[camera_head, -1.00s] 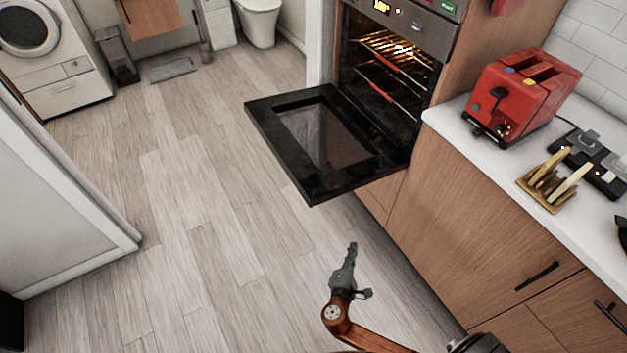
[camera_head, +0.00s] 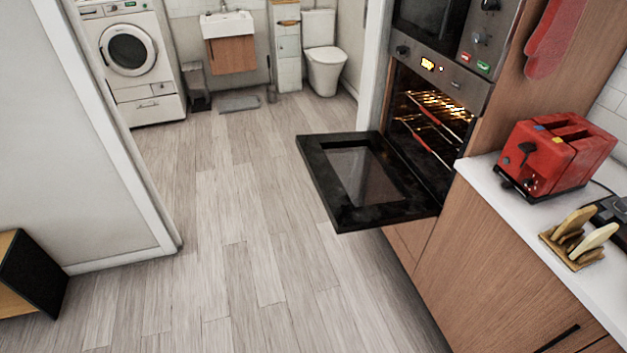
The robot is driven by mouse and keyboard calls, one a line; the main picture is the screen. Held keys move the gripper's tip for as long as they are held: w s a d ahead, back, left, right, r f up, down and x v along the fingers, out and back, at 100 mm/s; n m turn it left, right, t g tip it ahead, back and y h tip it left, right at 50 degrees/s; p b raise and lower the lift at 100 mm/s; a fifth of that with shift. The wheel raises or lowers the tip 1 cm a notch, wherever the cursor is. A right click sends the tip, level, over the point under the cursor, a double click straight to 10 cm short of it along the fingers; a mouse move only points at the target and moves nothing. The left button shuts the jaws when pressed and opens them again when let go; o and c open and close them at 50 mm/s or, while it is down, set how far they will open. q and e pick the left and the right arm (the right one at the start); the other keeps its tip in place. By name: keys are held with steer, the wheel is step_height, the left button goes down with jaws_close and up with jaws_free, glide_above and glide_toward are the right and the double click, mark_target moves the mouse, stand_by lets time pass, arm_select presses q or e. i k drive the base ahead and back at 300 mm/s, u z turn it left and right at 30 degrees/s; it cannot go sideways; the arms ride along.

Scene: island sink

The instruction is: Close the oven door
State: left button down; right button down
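The oven (camera_head: 436,68) is built into the wooden cabinet on the right, with its display lit and its inside glowing. Its black oven door (camera_head: 333,218) is folded down and stands out roughly level over the floor, with a glass pane in its middle. The racks (camera_head: 428,128) inside show through the opening. Nothing touches the door. Neither of my grippers is in view.
A counter on the right carries a red toaster (camera_head: 556,157) and a toast rack (camera_head: 580,240). A red mitt (camera_head: 548,45) hangs beside the oven. The wooden floor (camera_head: 225,235) left of and before the door is clear. A white wall (camera_head: 75,150) stands at left.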

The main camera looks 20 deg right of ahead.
mark_target(362, 183)
steer(key=z, duration=0.5)
steer(key=i, duration=1.05)
steer(key=u, duration=0.65)
steer(key=i, duration=0.45)
steer(key=u, duration=0.3)
